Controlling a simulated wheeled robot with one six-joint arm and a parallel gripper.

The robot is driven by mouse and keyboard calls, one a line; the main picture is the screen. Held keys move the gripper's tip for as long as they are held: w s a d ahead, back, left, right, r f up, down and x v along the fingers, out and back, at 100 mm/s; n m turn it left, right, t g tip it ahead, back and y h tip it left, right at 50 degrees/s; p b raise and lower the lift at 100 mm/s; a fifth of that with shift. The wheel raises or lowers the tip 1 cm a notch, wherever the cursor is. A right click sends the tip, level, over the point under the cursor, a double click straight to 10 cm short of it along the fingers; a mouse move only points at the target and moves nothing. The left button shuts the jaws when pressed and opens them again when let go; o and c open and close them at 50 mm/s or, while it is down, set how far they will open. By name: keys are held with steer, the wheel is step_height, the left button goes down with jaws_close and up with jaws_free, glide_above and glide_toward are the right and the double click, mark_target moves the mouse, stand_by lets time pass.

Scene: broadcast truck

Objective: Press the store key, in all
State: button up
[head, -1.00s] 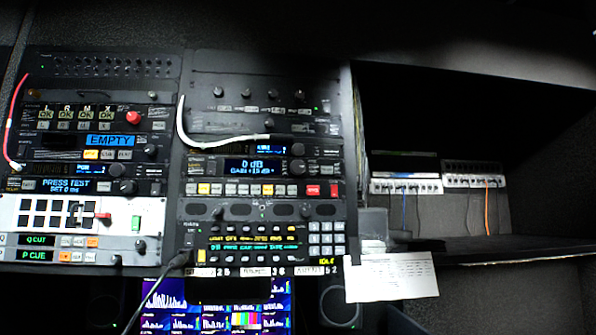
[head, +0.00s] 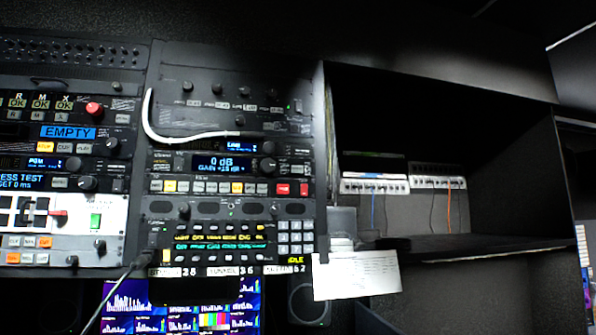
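The equipment rack fills the left half of the head view. A panel with a blue display (head: 226,162) reads "0 dB" over a gain line. Below it runs a row of small keys (head: 220,187), some lit yellow or white, with red keys (head: 282,188) at the right end. Key labels are too small to read, so I cannot tell which is the store key. My gripper is not in view.
A white cable (head: 150,118) loops across the upper panels. A dark cable (head: 110,290) hangs from the lower panel. A paper sheet (head: 356,275) hangs at the rack's lower right. A dark shelf bay (head: 420,110) with patch strips (head: 375,186) lies right. Monitors (head: 180,305) glow below.

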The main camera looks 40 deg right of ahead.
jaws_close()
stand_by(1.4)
